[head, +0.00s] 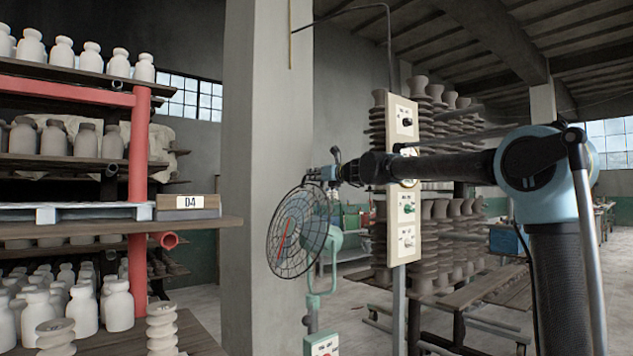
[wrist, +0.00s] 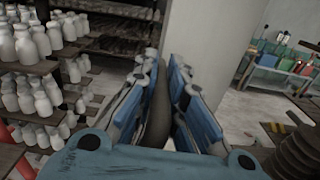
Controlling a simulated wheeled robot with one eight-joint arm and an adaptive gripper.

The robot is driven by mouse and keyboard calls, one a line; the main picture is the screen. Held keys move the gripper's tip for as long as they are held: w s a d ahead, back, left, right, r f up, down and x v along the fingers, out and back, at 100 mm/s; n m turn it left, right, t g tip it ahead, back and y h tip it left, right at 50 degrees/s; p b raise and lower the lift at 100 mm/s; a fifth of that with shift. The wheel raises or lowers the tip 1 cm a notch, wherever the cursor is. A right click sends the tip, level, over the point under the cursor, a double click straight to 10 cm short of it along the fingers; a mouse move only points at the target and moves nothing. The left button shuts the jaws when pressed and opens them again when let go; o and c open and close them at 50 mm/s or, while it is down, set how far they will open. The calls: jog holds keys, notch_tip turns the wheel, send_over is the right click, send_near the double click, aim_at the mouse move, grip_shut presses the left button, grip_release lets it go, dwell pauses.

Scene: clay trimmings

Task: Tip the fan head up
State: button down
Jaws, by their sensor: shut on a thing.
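The fan head (head: 298,230) is a round dark wire cage with a red part inside and a pale teal motor housing behind it. Its cage faces left in the head view, and its tilt is hard to judge. A teal bracket (head: 320,283) on a post carries it. My gripper (head: 316,175) is at the top of the cage and shut on its rim. In the wrist view, a dark rounded edge (wrist: 158,110), seemingly the fan head's rim, lies between the blue fingers (wrist: 166,70). The fingers partly hide the contact.
A concrete pillar (head: 253,150) stands close behind the fan. A switch panel (head: 403,180) stands to its right. Shelves with several pale bottles (head: 118,305) are at left, with a red post (head: 138,200). Open floor lies behind.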

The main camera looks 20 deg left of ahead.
jog(key=shift+w+d, duration=0.2)
jog(key=shift+w, duration=0.15)
jog(key=c, duration=1.6)
grip_release()
jog(key=shift+w+d, duration=0.1)
jog(key=shift+w, duration=0.1)
jog(key=shift+s, duration=0.2)
jog(key=shift+s+d, duration=0.2)
jog(key=shift+d, duration=0.05)
jog(key=v, duration=1.1)
jog(key=shift+d+f, duration=0.1)
jog(key=shift+d, duration=0.05)
